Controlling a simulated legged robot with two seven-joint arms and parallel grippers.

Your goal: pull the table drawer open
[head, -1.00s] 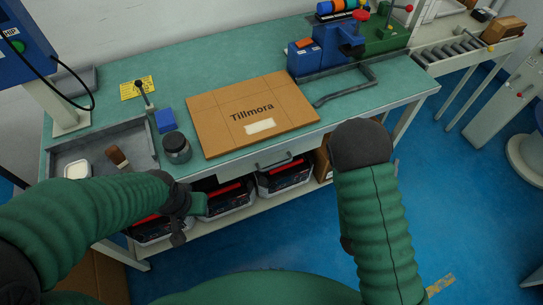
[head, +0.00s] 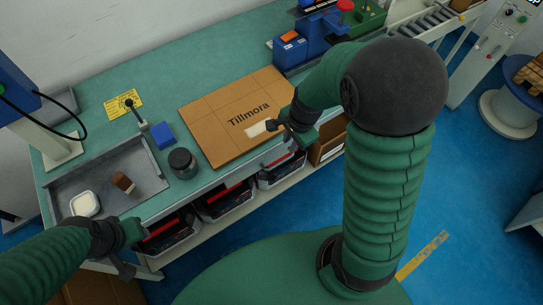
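The table drawer (head: 275,158) is a pale front panel under the front edge of the green-topped table (head: 215,65), below the cardboard sheet. It looks shut, flush with the table front. Its handle is largely hidden behind my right gripper in this view. My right gripper (head: 277,127) hangs over the table's front edge, above the drawer and in front of the cardboard. Whether its fingers are open is unclear, and I see nothing held. My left gripper (head: 130,255) is at the lower left, in front of the table below the grey tray, away from the drawer.
A flat cardboard piece marked Tillmora (head: 215,105) lies on the table. A dark jar (head: 182,163), a blue block (head: 162,135) and a grey tray (head: 72,183) are to its left. Black bins (head: 225,203) stand on the shelf below.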

